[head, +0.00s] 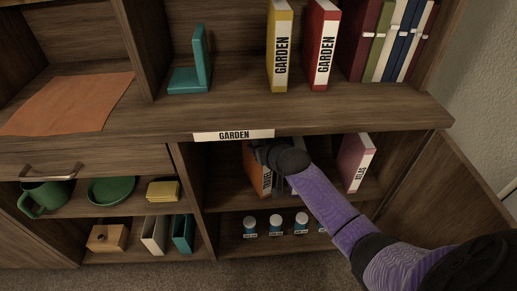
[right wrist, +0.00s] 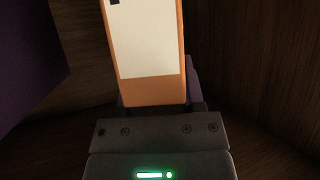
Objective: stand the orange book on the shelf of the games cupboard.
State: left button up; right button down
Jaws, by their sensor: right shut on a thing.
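The orange book (head: 264,184) stands roughly upright inside the open cupboard, on or just above its upper shelf (head: 222,194); I cannot tell whether it touches. My right gripper (head: 266,153) is shut on its upper part and hides some of the spine. In the right wrist view the orange book (right wrist: 150,92) sits between the fingers, showing an orange edge around a pale face. A pink book (head: 357,163) stands on the same shelf to the right, apart from the orange one. My left gripper is not in view.
A label reading GARDEN (head: 233,135) is on the edge above. The cupboard door (head: 450,205) hangs open at right. Yellow (head: 280,50) and red (head: 320,50) GARDEN books stand above.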

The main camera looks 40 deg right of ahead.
dwell(0.3)
jog(key=shift+f, duration=0.15)
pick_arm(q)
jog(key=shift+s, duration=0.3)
pick_arm(e)
jog(key=shift+c, duration=1)
grip_release()
